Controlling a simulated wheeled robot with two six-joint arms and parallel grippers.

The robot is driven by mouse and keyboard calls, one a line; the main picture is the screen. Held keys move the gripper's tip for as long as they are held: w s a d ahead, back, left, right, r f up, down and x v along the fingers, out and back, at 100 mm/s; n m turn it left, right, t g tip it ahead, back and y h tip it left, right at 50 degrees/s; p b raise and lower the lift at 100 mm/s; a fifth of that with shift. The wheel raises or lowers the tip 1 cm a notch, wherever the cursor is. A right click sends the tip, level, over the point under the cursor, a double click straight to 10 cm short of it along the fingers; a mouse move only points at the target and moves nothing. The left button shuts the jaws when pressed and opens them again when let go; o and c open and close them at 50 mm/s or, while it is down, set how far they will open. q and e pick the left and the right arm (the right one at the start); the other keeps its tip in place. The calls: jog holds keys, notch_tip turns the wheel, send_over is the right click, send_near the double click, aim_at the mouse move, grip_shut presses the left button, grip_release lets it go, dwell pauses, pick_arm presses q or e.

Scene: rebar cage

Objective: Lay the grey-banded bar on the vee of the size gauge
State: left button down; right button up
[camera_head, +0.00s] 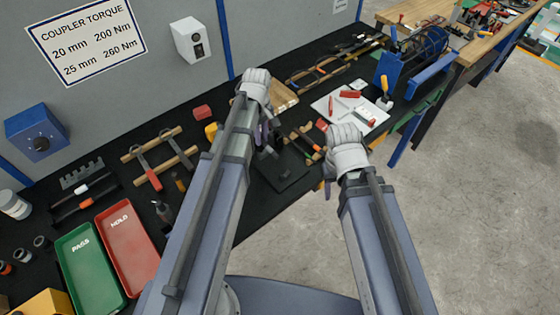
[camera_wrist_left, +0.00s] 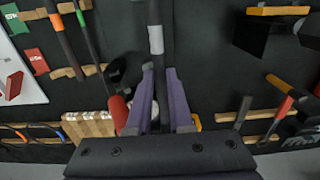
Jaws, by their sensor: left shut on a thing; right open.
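The grey-banded bar (camera_wrist_left: 157,72) is dark with one pale grey band, seen in the left wrist view. It runs up the picture from between the purple fingers of my left gripper (camera_wrist_left: 160,90), which is shut on it. In the head view my left gripper (camera_head: 267,133) hangs over the black bench, with its arm hiding part of the scene. A black base with a dark upright part (camera_head: 284,176), perhaps the size gauge, is just below it; I cannot make out its vee. My right gripper (camera_head: 328,186) is open at the bench's front edge, its fingers mostly hidden.
Wooden racks (camera_head: 165,157) with tools stand left of my left arm. A green PASS tray (camera_head: 88,268) and a red HOLD tray (camera_head: 130,243) lie at the left. A white board (camera_head: 350,107) with red items and a blue stand (camera_head: 388,72) are to the right.

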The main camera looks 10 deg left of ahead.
pick_arm(q)
jog(key=d+f+b, duration=0.1)
jog(key=b, duration=0.1)
jog(key=d+f+b, duration=0.1)
jog(key=f+b, duration=0.1)
jog(key=d+f+b, duration=0.2)
jog(key=shift+s+f, duration=0.25)
jog(key=shift+s, duration=0.1)
pick_arm(e)
jog(key=f, duration=0.5)
jog(key=shift+d+f, duration=0.25)
jog(key=shift+d, duration=0.15)
pick_arm(q)
jog(key=shift+f, duration=0.15)
pick_arm(e)
jog(key=shift+f, duration=0.1)
pick_arm(q)
notch_tip(320, 180, down, 3)
jog(key=b, duration=0.3)
jog(key=shift+a+f+b, duration=0.1)
jog(key=shift+f+b, duration=0.1)
jog(key=shift+b, duration=0.1)
pick_arm(e)
notch_tip(320, 180, down, 4)
jog(key=shift+r, duration=0.25)
